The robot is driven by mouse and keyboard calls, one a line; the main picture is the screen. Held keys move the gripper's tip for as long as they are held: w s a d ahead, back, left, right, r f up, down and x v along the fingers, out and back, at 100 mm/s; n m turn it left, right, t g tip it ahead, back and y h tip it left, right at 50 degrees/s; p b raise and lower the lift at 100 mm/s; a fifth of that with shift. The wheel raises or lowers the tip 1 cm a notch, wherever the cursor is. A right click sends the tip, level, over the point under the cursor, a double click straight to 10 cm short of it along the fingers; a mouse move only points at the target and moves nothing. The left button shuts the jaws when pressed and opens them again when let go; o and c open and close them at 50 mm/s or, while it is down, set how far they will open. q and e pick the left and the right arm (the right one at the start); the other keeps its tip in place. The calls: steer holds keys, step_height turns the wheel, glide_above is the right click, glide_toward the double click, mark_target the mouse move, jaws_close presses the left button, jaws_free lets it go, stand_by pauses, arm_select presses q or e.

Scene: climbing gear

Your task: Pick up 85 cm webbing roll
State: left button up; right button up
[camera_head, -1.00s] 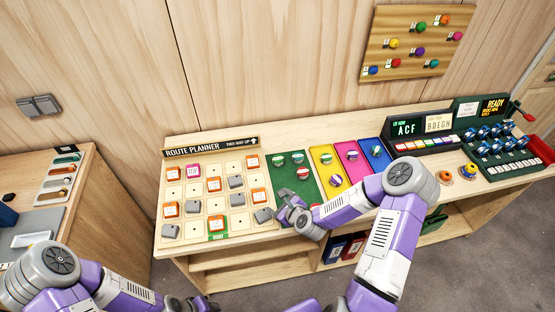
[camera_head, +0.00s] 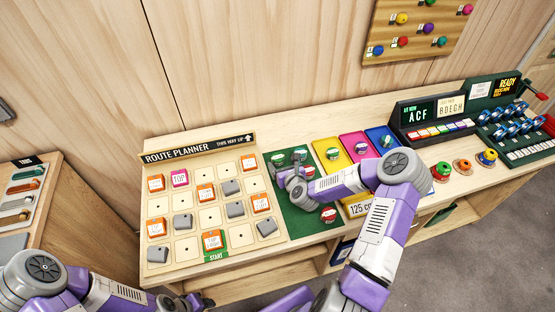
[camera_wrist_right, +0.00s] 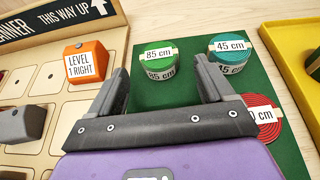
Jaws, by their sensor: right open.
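The 85 cm webbing roll is a green coil with a white label band (camera_wrist_right: 160,62). It stands on a green mat, which shows in the head view (camera_head: 302,228). My right gripper (camera_wrist_right: 162,74) is open, and the roll shows between and beyond its two fingers in the right wrist view. I cannot tell whether either finger touches it. In the head view my right gripper (camera_head: 287,178) is over the mat's left part, by the rolls. My left arm is at the lower left, and the dark tip near the bottom edge (camera_head: 200,301) seems to be its gripper.
A teal 45 cm roll (camera_wrist_right: 230,50) stands close to the right finger. A red roll (camera_wrist_right: 262,116) lies nearer on the right. The route planner board (camera_head: 205,170) with orange and grey blocks adjoins the mat's left. Yellow, pink and blue trays (camera_head: 380,137) are to its right.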

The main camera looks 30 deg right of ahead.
mark_target(279, 160)
steer(key=x, duration=0.4)
steer(key=shift+w, duration=0.15)
steer(key=c, duration=1.1)
